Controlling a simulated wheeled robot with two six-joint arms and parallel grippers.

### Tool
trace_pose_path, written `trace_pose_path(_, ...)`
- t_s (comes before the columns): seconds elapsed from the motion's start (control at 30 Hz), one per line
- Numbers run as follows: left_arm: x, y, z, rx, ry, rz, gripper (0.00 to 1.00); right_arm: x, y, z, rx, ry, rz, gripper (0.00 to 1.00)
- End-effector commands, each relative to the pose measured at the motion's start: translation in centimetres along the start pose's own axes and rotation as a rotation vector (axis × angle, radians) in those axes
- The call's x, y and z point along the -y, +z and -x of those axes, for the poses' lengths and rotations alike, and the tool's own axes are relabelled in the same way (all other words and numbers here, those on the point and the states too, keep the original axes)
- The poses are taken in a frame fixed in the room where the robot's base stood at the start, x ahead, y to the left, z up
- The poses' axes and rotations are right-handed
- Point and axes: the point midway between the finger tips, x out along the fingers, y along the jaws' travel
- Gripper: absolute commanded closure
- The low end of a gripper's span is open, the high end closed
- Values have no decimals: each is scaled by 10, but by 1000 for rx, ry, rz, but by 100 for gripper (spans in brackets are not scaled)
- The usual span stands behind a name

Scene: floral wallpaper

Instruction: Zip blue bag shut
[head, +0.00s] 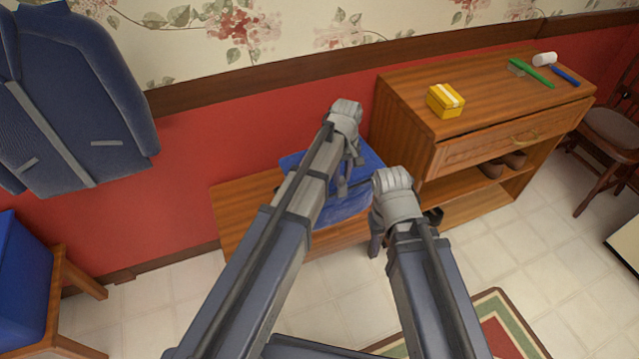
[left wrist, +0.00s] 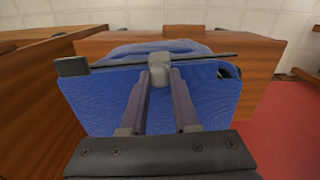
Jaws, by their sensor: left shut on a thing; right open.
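The blue bag (head: 348,207) lies on a wooden bench, partly hidden behind my arms. It also fills the middle of the left wrist view (left wrist: 100,100). A dark zip line (left wrist: 115,62) runs across the bag, with a black tab (left wrist: 72,67) at its left end and a dark spot or gap (left wrist: 229,71) near its right end. My left gripper (head: 355,160) is shut on the grey zip slider (left wrist: 159,66), about midway along the line. My right gripper (head: 402,234) is open and empty, just right of the bag.
The bench (head: 235,208) stands against the red wall. A wooden cabinet (head: 410,110) at right bears a yellow box (head: 445,101), a green brush (head: 535,74) and other small items; shoes (head: 505,163) are in it. A blue jacket (head: 75,95) hangs at left. A rug (head: 500,315) lies in front.

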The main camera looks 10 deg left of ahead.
Motion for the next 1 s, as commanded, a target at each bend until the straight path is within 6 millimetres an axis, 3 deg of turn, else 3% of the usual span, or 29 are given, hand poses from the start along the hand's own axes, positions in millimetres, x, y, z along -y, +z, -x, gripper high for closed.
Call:
trace_pose_path(0.03,-19,-3,0,0,0,-4,100,0,0,0,0,0,0,55)
trace_pose_path(0.1,-36,-3,0,0,1,-2,100,0,0,0,0,0,0,55)
trace_pose_path(0.4,-83,-1,0,0,1,0,100,0,0,0,0,0,0,55)
trace_pose_path(0.93,-94,-1,0,-2,2,-1,100,0,0,0,0,0,0,55)
trace_pose_path(0.97,-94,-1,0,-2,2,-1,70,0,0,0,0,0,0,55)
trace_pose_path(1.0,-94,-1,0,-2,2,0,65,0,0,0,0,0,0,55)
